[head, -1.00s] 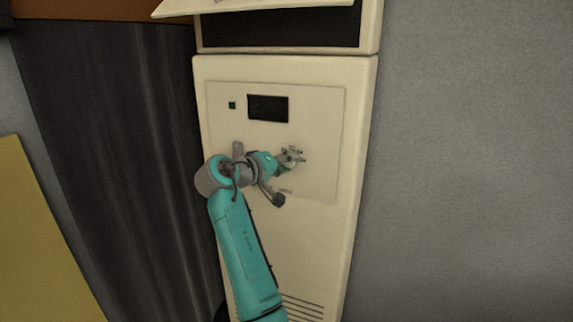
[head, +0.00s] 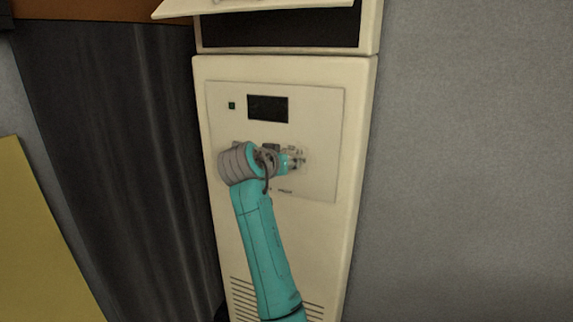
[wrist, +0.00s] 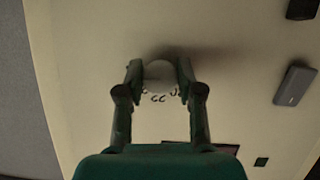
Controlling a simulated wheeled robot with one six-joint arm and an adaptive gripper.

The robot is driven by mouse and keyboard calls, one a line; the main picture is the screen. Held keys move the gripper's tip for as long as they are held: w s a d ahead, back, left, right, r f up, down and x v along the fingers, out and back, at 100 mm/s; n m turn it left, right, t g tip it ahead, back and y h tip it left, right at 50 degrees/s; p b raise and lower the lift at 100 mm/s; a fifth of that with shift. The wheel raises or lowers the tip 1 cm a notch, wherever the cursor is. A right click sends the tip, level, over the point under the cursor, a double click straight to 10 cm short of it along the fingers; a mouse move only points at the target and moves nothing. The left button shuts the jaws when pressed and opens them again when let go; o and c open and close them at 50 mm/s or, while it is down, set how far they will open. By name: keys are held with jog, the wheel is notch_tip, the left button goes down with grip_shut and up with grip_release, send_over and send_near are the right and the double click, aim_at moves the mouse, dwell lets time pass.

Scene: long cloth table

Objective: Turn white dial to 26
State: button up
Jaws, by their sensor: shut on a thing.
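The white dial (wrist: 160,75) is a pale round knob on the cream panel, seen between my fingers in the wrist view. My gripper (wrist: 159,73) is shut on it, one finger on each side. Dark number marks show on the panel just beside the dial, but they are partly hidden and too small to read surely. In the head view my gripper (head: 298,160) is at the panel's right half, and the dial is mostly hidden behind it. I cannot read the dial's setting.
The cream cabinet panel (head: 322,105) carries a dark display (head: 267,108) and a small dark button (head: 231,105) above my arm. A grey rectangular piece (wrist: 294,85) shows at the right of the wrist view. A grey wall (head: 470,160) lies to the right.

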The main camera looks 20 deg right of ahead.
jog(key=shift+f+m+y, duration=0.1)
jog(key=shift+m+y, duration=0.3)
dwell(0.4)
jog(key=o, duration=1.1)
jog(key=v, duration=1.2)
jog(key=shift+s+f, duration=0.1)
jog(key=shift+f, duration=0.15)
